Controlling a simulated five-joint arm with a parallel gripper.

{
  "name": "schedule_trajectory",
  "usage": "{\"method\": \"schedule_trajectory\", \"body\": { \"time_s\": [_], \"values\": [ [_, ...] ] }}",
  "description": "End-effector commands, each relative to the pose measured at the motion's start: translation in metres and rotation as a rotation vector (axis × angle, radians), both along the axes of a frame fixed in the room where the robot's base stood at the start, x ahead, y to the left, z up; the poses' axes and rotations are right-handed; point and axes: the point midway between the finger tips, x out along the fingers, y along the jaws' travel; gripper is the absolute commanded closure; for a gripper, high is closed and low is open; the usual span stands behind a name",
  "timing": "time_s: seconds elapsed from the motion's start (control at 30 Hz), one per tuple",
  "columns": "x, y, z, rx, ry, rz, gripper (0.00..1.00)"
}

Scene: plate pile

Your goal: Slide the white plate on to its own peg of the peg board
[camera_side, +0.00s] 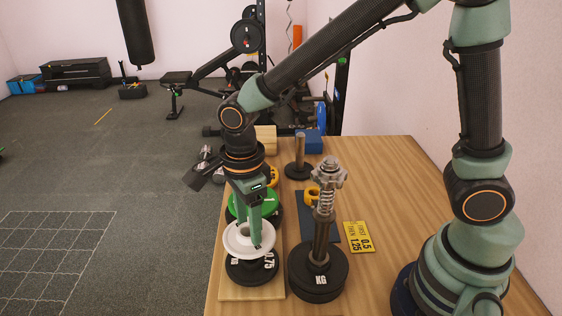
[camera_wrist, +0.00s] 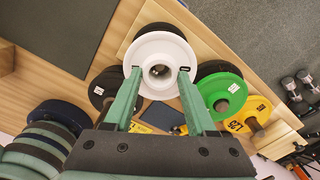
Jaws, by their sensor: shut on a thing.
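The white plate (camera_side: 237,246) is in my gripper (camera_side: 257,243), above a black plate (camera_side: 252,272) marked 0.75 at the near end of the light wooden peg board (camera_side: 245,293). In the wrist view the white plate (camera_wrist: 143,50) lies between the two green fingertips (camera_wrist: 158,72), which are shut on it. Its centre hole faces the camera; I cannot tell whether a peg is in it. A green plate (camera_side: 267,196) and a yellow plate (camera_side: 272,178) are farther along the board, and also show in the wrist view. The white plate's own peg is hidden.
A black weight with an upright metal handle (camera_side: 323,232) stands right of the board, close to my gripper.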

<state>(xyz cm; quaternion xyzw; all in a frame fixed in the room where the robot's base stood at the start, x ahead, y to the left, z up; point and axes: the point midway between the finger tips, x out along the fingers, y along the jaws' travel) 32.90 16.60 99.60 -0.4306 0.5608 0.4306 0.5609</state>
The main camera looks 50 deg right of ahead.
Motion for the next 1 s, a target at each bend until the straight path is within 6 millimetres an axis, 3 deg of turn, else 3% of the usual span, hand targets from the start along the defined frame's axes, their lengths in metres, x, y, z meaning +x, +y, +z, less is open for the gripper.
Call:
{"method": "schedule_trajectory", "body": {
  "time_s": [0.43, 1.0],
  "values": [
    [0.0, 0.0, -0.014, 0.001, -0.001, 0.0, 1.0],
    [0.0, 0.0, -0.015, 0.001, -0.001, 0.0, 1.0]
  ]
}}
